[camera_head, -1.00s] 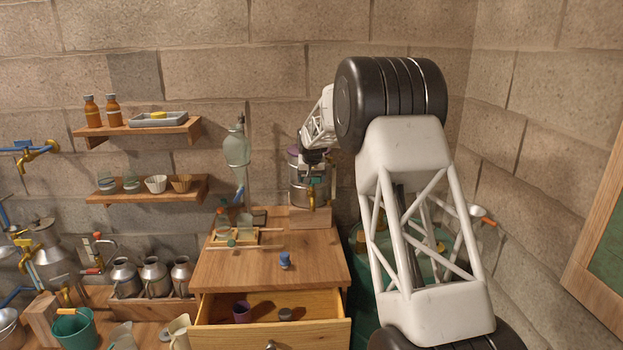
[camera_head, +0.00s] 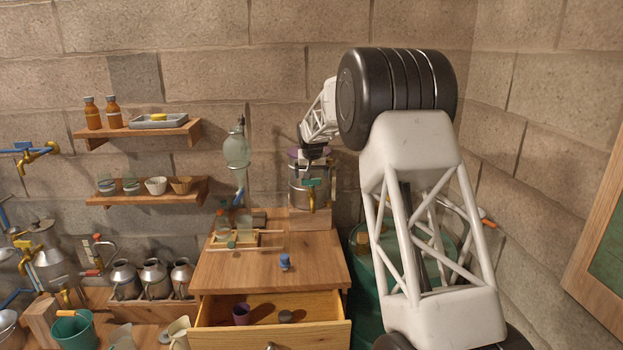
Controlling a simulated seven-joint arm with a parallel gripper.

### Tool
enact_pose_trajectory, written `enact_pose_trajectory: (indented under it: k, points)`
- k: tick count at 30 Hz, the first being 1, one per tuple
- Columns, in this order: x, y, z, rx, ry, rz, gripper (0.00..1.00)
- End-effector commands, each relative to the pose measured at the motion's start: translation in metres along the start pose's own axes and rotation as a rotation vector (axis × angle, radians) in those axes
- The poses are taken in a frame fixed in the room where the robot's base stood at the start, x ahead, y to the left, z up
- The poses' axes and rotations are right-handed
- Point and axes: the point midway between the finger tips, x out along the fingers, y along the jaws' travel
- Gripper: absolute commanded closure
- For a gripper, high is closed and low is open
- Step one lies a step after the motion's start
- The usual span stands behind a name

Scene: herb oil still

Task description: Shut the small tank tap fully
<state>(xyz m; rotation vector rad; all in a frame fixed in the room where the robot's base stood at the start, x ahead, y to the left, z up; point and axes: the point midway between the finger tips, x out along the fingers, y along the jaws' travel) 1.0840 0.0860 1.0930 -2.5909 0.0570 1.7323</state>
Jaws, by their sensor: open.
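The small tank (camera_head: 296,190) is a silvery metal cylinder with a purple top, standing on a wooden block at the back right of the cabinet top. Its brass tap (camera_head: 312,203) sticks out at the front, low on the tank, with a green handle (camera_head: 312,182) above the spout. My gripper (camera_head: 313,164) is open, small in the view, just above the green handle and in front of the tank. I cannot tell whether its fingers touch the handle. My wrist hides part of the tank's upper front.
A glass separating funnel (camera_head: 237,150) on a stand is left of the tank. A small blue-capped bottle (camera_head: 286,262) stands on the cabinet top (camera_head: 220,275). The drawer (camera_head: 270,335) below is open. A green barrel (camera_head: 360,265) is at the right, partly behind my arm.

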Motion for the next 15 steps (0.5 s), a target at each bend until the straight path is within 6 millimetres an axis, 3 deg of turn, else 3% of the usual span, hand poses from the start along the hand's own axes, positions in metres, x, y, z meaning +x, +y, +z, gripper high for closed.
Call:
enact_pose_trajectory:
  k: [9,15]
  points:
    - [-0.037,0.000,0.000,0.000,0.001,0.000,0.00]
    - [-0.044,0.000,0.000,0.000,0.000,0.000,0.00]
